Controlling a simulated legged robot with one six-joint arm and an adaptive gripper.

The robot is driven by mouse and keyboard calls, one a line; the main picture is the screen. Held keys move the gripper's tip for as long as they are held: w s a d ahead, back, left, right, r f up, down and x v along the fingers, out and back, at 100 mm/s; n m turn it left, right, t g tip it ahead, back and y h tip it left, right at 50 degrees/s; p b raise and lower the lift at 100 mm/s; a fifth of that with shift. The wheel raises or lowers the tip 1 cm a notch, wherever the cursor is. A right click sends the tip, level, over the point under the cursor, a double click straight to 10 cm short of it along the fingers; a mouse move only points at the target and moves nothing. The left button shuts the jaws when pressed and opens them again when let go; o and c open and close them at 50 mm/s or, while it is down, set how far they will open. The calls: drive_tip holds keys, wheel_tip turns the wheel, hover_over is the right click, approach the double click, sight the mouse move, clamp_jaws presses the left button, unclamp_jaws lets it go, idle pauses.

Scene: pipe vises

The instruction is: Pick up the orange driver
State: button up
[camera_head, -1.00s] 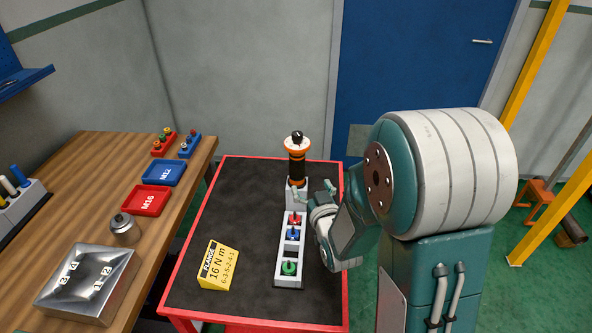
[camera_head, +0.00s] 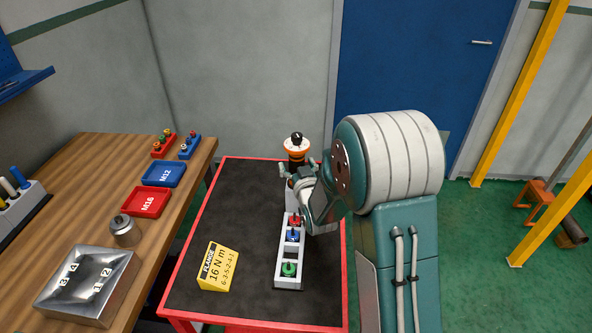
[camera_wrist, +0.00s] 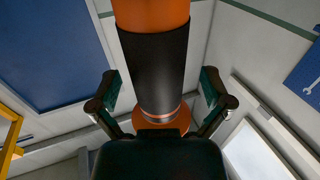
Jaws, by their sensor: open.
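The orange driver (camera_head: 297,147) stands upright at the far end of the black-topped cart, with an orange and white top and a black knob. Its lower part is hidden behind my gripper in the head view. My gripper (camera_head: 298,170) is at the driver's body, with one finger on each side. In the wrist view the driver's black sleeve (camera_wrist: 155,70) and orange bands run between the open fingers of my gripper (camera_wrist: 158,95). Gaps show between the fingers and the driver.
A grey rack (camera_head: 289,283) with red, blue and green pieces sits in front of the driver. A yellow flange sign (camera_head: 217,267) stands on the cart (camera_head: 245,200). A wooden bench (camera_head: 100,150) on the left holds red and blue trays and a metal box.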

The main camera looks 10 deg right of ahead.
drive_tip(key=shift+w, duration=0.1)
clamp_jaws()
drive_tip(key=shift+r, duration=0.15)
drive_tip(key=shift+r, duration=0.1)
